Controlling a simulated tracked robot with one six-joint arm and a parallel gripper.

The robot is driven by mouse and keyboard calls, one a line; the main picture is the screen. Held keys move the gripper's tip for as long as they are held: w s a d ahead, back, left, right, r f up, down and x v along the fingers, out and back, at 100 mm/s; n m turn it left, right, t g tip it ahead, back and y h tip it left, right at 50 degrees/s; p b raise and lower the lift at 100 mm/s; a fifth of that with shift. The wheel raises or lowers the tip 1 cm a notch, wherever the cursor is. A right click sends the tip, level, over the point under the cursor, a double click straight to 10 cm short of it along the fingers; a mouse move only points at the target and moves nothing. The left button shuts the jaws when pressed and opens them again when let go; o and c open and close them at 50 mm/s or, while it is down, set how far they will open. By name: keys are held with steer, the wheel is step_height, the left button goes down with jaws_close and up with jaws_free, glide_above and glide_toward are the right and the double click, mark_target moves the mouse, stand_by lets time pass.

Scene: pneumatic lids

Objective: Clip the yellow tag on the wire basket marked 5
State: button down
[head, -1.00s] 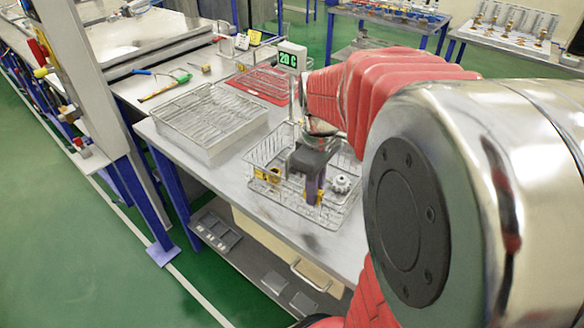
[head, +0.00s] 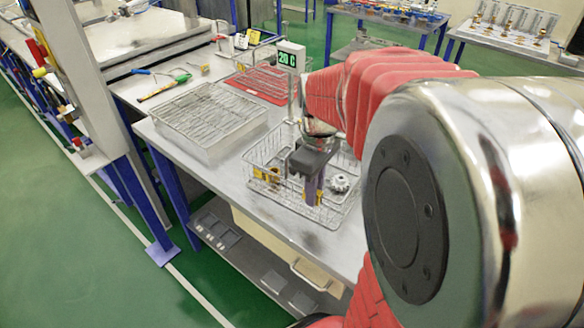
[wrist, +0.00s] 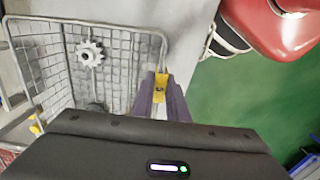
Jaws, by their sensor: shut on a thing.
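The wire basket (head: 255,160) stands on the metal bench, with a small gear (head: 340,183) inside; the gear also shows in the wrist view (wrist: 90,53). My gripper (head: 314,196) points down at the basket's near side. In the wrist view its purple fingers (wrist: 161,102) are shut on the yellow tag (wrist: 161,86), which is beside the basket's rim (wrist: 164,50). I cannot tell whether the tag touches the wire. Another yellow piece (head: 267,177) shows at the basket's left part. I cannot read a 5 on the basket.
A wire-topped metal tray (head: 210,120) stands left of the basket. A red mat with rods (head: 262,82) and a display reading 20 C (head: 288,58) are behind. The bench's front edge runs close to the basket, with green floor beyond it.

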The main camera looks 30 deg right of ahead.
steer(key=shift+f, duration=0.1)
steer(key=c, duration=1.7)
jaws_free()
steer(key=shift+o, duration=0.6)
steer(key=o, duration=0.3)
steer(key=shift+r, duration=3.5)
